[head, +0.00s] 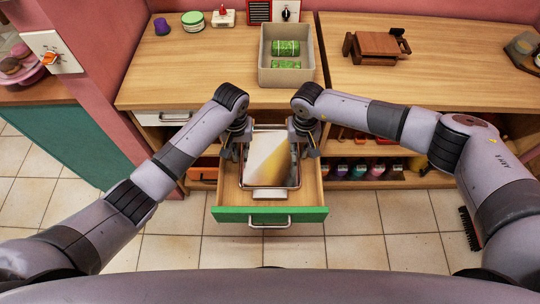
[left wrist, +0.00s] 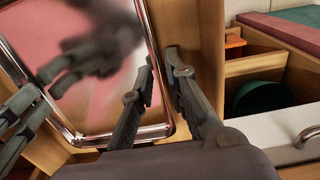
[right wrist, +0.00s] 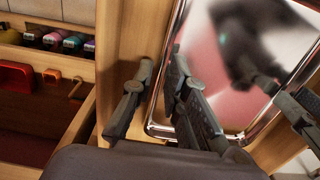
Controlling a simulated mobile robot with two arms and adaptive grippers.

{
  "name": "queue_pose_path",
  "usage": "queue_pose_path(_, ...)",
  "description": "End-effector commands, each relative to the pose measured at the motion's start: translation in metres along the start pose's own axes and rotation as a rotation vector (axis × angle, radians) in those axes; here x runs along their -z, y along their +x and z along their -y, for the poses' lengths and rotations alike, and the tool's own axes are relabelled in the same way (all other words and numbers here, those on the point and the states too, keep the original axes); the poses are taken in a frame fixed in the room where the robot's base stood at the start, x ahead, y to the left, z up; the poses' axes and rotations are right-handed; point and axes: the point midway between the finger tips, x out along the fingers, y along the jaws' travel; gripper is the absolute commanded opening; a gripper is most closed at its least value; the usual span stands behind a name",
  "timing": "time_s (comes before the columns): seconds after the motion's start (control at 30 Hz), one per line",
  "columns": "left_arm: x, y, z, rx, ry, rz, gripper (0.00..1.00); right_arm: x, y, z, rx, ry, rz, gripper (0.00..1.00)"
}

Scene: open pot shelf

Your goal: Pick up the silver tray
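The silver tray (head: 268,160) is a shiny rectangle with a raised rim, lying in an open drawer (head: 230,214) with a green front. My left gripper (head: 232,150) is at the tray's left side and my right gripper (head: 306,146) at its right side. In the left wrist view the tray (left wrist: 100,95) has its rim between the two parted fingers (left wrist: 161,62). In the right wrist view the tray (right wrist: 225,100) likewise has its rim between parted fingers (right wrist: 160,66). I cannot tell whether any finger touches the rim.
A grey bin (head: 288,75) with green rolls stands on the counter above the drawer. A brown wooden item (head: 376,46) lies further right. Colourful jars (head: 360,171) fill a low shelf right of the drawer.

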Motion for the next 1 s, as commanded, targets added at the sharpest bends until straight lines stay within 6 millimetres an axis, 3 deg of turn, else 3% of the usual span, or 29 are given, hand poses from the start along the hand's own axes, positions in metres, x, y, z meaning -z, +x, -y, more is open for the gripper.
queue_pose_path(0.43,0.0,0.0094,-0.0001,0.0,0.001,-0.001,0.14,-0.0004,0.0098,-0.0003,0.0,0.0,0.0,0.14)
queue_pose_path(0.67,0.0001,0.0092,-0.0001,0.0,0.001,-0.001,0.0,-0.0003,0.0095,-0.0003,0.0,0.0,0.0,0.0)
queue_pose_path(1.0,0.0002,0.009,-0.0001,0.0,0.0,-0.001,0.0,-0.0001,0.0093,-0.0005,0.0,0.0,0.0,0.0)
